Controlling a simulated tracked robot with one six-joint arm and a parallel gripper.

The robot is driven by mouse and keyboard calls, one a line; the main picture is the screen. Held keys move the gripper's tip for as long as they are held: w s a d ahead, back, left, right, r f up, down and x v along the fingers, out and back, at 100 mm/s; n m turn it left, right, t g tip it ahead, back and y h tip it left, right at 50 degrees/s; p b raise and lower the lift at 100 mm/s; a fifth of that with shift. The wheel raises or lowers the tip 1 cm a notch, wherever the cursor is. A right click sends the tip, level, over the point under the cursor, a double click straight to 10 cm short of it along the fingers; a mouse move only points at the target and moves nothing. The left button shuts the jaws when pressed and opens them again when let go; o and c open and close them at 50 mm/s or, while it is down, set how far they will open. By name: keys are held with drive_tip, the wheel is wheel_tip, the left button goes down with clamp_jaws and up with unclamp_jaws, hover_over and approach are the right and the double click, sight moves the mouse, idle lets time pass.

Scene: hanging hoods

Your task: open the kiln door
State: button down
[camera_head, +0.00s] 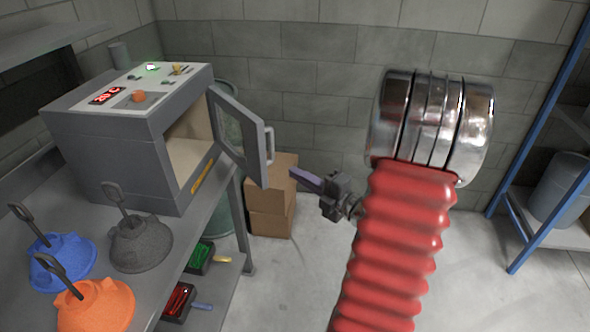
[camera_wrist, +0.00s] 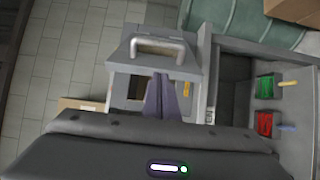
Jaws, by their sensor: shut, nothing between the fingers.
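The grey kiln (camera_head: 110,150) stands on the bench at the left, with a red display and an orange knob on top. Its door (camera_head: 235,135) is swung out from the front, and the pale chamber shows behind it. The door's pale bar handle (camera_head: 269,144) faces right. In the wrist view the door (camera_wrist: 122,62) and handle (camera_wrist: 158,47) show just beyond the fingers. My gripper (camera_head: 294,174) is shut and empty, to the right of the door and a little below the handle. Its purple fingers (camera_wrist: 162,98) are together and apart from the handle.
Blue (camera_head: 62,258), orange (camera_head: 97,305) and dark grey (camera_head: 140,245) hoods with hooked stems are on the bench. Cardboard boxes (camera_head: 270,210) stand behind the door. A blue-framed rack (camera_head: 548,225) is at the right; the floor between is clear.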

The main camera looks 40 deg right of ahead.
drive_tip(key=c, duration=2.5)
unclamp_jaws()
